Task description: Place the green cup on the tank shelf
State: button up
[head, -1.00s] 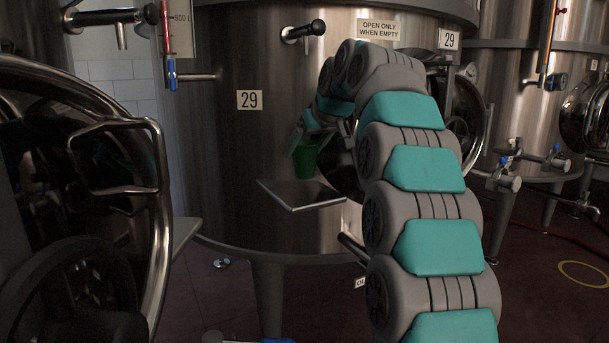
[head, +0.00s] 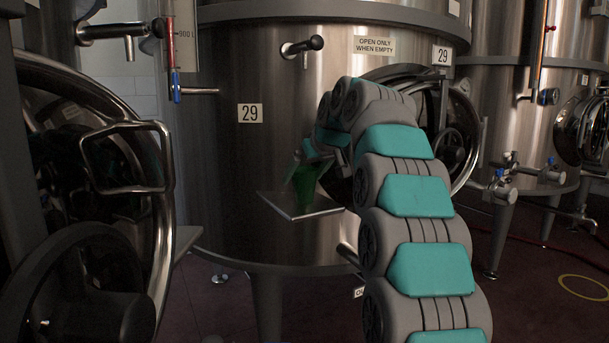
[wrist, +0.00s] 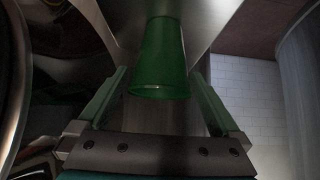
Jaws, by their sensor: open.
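The green cup (head: 304,180) appears upright on the tank shelf (head: 321,207), a flat metal plate on the front of tank 29. In the wrist view the cup (wrist: 160,58) shows with its wide rim toward my gripper and its narrow end against the pale shelf plate (wrist: 203,22). My gripper (wrist: 158,75) is open, with one finger on each side of the cup and a visible gap to each. In the head view my gripper (head: 314,160) is at the cup's upper part and partly hides it.
Tank 29's round door (head: 462,130) is close to the right of my arm. A tap (head: 303,46) sticks out above the shelf. Another tank's open door with a handle (head: 125,155) fills the left. A second plate (head: 187,240) shows at its edge.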

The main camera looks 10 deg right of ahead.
jog(key=shift+r, duration=0.1)
jog(key=shift+r, duration=0.15)
jog(key=v, duration=1.2)
